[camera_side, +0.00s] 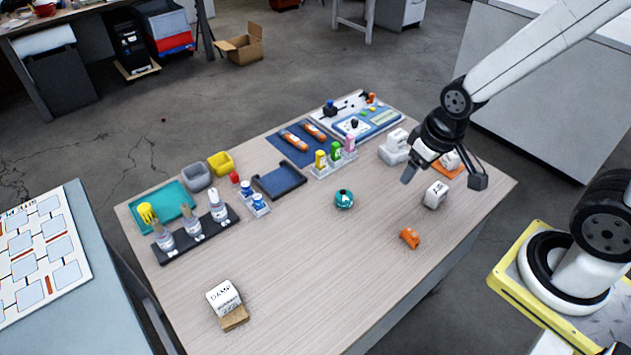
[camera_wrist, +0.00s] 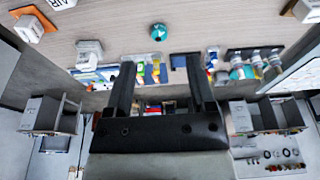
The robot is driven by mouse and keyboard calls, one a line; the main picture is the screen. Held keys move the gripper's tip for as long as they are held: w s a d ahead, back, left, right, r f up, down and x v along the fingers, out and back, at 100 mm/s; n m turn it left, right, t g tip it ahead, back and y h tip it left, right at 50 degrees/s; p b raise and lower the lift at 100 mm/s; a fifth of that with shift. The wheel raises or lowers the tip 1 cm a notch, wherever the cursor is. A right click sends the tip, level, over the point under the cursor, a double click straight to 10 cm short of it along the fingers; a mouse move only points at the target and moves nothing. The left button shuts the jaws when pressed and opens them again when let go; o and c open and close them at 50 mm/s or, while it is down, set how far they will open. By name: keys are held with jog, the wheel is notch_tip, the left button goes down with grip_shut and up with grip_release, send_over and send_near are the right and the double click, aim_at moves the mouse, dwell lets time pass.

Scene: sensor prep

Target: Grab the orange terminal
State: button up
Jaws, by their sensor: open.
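The orange terminal (camera_side: 410,237) is a small block lying alone on the front right part of the wooden table (camera_side: 330,270) in the side view. I cannot make it out in the wrist view. My gripper (camera_side: 443,178) is open and empty above the right end of the table, up and to the right of the terminal in the side view and clear of it. In the wrist view, the two dark fingers of my gripper (camera_wrist: 161,85) are spread apart with nothing held between them.
A white labelled block (camera_side: 436,195) stands near the terminal. A teal round piece (camera_side: 344,198) lies mid-table, also visible in the wrist view (camera_wrist: 158,31). A block lettered "DAMP" (camera_side: 223,297) sits front left. Trays and bottles line the back. Table around the terminal is bare.

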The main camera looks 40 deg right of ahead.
jog(key=w+d+f+n+t, duration=0.1)
jog(key=w+d+f+t, duration=0.15)
jog(key=d+f, duration=0.35)
jog(key=n+t, duration=0.1)
jog(key=t, duration=0.2)
send_over(413, 234)
jog(key=w+d, duration=0.2)
jog(key=w, duration=0.1)
notch_tip(413, 234, down, 12)
jog(key=s+f, duration=0.1)
jog(key=s+f+t, duration=0.1)
jog(key=s, duration=0.1)
jog(key=s+f+t, duration=0.1)
jog(key=f, duration=0.1)
jog(key=shift+s+a+t+y, duration=0.15)
jog(key=shift+a+t+y, duration=0.1)
jog(key=shift+a+y, duration=0.15)
jog(key=s, duration=0.1)
jog(key=s+a+m+t, duration=0.1)
jog(key=s+m+t+h, duration=0.1)
jog(key=s, duration=0.1)
jog(key=shift+a+f, duration=0.15)
jog(key=shift+f, duration=0.1)
jog(key=shift+s+a+r+m+t+h, duration=0.1)
jog(key=shift+s+m+t+h, duration=0.15)
jog(key=shift+s, duration=0.1)
jog(key=shift+s+a+r+m+t+h, duration=0.1)
jog(key=shift+s+m+t+h, duration=0.05)
jog(key=shift+s+t, duration=0.15)
